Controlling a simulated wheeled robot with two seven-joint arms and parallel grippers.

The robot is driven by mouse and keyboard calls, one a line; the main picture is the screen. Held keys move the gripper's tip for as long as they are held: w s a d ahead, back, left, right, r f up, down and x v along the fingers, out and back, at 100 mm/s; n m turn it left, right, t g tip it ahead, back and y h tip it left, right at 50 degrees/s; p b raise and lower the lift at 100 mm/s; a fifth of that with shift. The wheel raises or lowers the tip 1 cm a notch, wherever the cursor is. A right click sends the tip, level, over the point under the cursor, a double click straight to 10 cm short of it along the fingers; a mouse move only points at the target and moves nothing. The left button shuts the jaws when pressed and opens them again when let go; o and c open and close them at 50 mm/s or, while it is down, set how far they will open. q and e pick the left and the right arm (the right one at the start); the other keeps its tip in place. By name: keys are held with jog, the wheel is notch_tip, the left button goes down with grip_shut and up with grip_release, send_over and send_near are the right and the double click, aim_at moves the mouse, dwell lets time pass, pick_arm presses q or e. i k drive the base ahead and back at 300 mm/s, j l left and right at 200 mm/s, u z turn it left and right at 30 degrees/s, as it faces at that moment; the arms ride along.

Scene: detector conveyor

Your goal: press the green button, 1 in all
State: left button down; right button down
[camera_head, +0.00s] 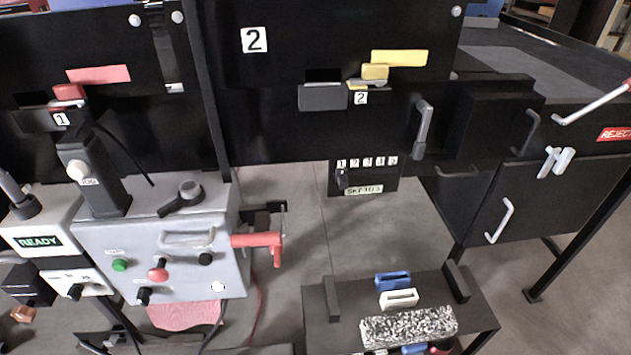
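The green button (120,265) is a small round button on the front face of the grey control box (180,283), at the lower left of the head view. A small label sits above it, too small to read surely. The button is in plain sight with nothing in front of it. I cannot tell from this view whether it is pressed in. Neither my left nor my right gripper shows in the head view.
A red mushroom button (158,270), a black knob (206,258) and a black switch (144,296) are close to the green button. A red handle (262,240) sticks out at the box's right. A low table (480,310) stands at the bottom right.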

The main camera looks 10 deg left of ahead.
aim_at(118, 266)
jog(key=u, duration=1.45)
